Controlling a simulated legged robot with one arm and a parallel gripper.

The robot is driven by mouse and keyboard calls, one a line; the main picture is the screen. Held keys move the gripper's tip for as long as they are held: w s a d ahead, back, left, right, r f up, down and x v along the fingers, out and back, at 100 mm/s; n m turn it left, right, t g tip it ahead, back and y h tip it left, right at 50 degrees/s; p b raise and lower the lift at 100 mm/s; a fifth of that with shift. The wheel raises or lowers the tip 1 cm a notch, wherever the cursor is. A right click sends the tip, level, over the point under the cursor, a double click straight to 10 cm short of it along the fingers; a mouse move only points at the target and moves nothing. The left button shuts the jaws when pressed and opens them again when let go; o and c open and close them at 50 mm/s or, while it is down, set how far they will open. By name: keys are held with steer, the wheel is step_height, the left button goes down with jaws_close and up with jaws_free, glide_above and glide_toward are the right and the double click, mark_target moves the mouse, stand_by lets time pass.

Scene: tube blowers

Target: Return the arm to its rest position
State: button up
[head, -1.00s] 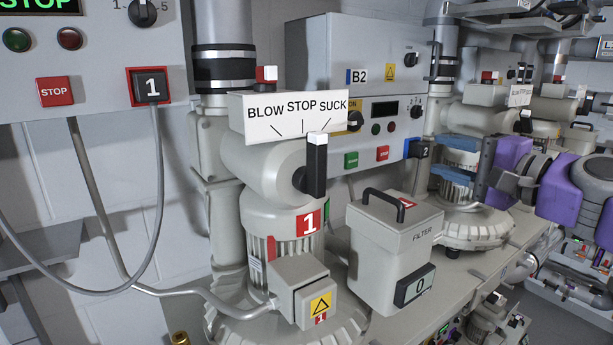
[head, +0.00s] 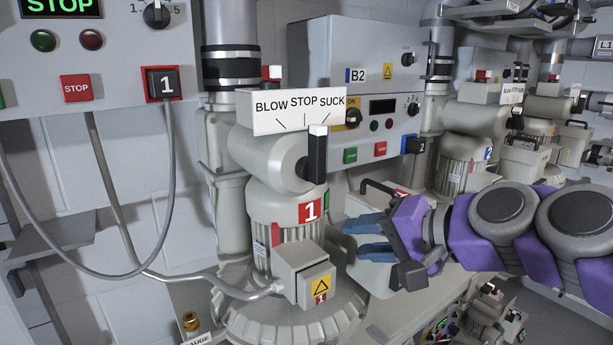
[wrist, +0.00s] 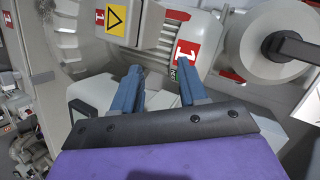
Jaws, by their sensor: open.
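My gripper (head: 362,238) is in the head view, right of blower 1 (head: 285,215) and in front of the grey filter box (head: 378,275), which it largely hides. Its two blue fingers are apart with nothing between them, and point left toward the blower. In the wrist view the open fingers (wrist: 158,85) point toward the blower's body with its red "1" label (wrist: 186,50). My purple and grey arm reaches in from the right. The black and white lever (head: 317,158) on blower 1 stands upright under the BLOW STOP SUCK sign (head: 298,110).
A control panel (head: 90,60) with a lit STOP display hangs at upper left, its grey cable looping down. Panel B2 (head: 350,60) is on the wall behind. A second blower (head: 462,165) stands beyond my arm. The bench's front edge is partly hidden.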

steer(key=s+a+f+n+g+h, duration=0.2)
steer(key=s+a+f+g, duration=0.15)
steer(key=s+f, duration=0.45)
steer(key=s+d+f+n+g+h+b, duration=0.1)
steer(key=s+d+f+g+h+b, duration=0.2)
steer(key=s+f, duration=0.6)
steer(key=s+d+f+n+g+h+b, duration=0.2)
steer(key=s+f, duration=0.7)
steer(key=f, duration=0.8)
steer(key=d+g+h+b, duration=0.1)
steer(key=d+g+h, duration=0.1)
steer(key=d, duration=0.1)
steer(key=shift+s+d+f+h, duration=0.2)
steer(key=shift+s+h, duration=0.1)
steer(key=shift+s, duration=0.1)
